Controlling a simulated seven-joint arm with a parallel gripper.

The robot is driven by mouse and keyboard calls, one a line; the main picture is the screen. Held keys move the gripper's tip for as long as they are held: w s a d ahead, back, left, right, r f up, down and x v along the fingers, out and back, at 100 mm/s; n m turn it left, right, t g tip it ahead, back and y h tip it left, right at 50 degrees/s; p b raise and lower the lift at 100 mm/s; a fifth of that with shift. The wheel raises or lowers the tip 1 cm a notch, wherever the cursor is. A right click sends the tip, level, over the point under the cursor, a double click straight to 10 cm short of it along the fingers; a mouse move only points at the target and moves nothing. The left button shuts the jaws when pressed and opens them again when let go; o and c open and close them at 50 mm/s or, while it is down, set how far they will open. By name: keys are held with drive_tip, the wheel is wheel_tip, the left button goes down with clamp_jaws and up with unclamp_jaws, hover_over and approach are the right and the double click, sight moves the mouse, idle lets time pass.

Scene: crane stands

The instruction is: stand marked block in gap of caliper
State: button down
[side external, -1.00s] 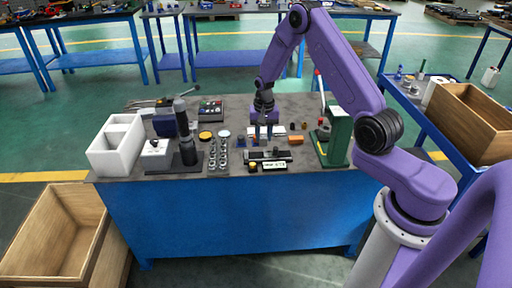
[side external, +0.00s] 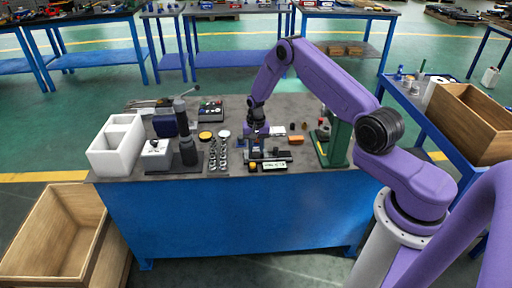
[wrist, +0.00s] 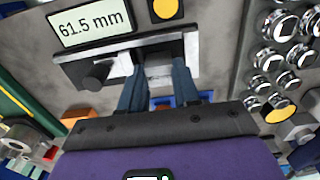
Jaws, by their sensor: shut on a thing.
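The caliper (side external: 282,158) lies near the front edge of the bench; in the wrist view its display (wrist: 95,22) reads 61.5 mm, beside a yellow round button (wrist: 166,9). My gripper (side external: 254,153) is low at the caliper, fingers pointing down. In the wrist view my gripper (wrist: 157,72) has its two blue-grey fingers reaching into the caliper's area, shut on a small greyish block (wrist: 158,66) between them. The block's marking is not visible, and I cannot tell whether its base touches the caliper bed.
Rows of round metal pieces (side external: 218,152) stand left of the caliper. A dark stand (side external: 187,150) and white box (side external: 115,150) are farther left. An orange block (side external: 296,140) lies behind right; a green press (side external: 337,140) stands at right.

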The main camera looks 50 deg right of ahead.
sight(256, 149)
drive_tip(key=shift+f, duration=0.1)
drive_tip(key=c, duration=0.8)
unclamp_jaws()
wheel_tip(256, 149, up, 12)
drive_tip(key=s+a+r+n, duration=0.5)
drive_tip(key=s+a+r, duration=0.2)
drive_tip(key=a, duration=0.3)
drive_tip(key=s+a+r+n, duration=0.6)
drive_tip(key=s+a, duration=0.1)
drive_tip(key=a, duration=0.3)
drive_tip(key=s+r+n, duration=0.2)
drive_tip(key=s+n, duration=0.3)
drive_tip(key=s, duration=0.7)
drive_tip(key=s+d+r+n, duration=0.1)
drive_tip(key=s+n, duration=0.4)
drive_tip(key=s, duration=0.8)
drive_tip(key=shift+s+d+r+n, duration=0.15)
drive_tip(key=shift+d+r+n, duration=0.15)
drive_tip(key=shift+r, duration=0.4)
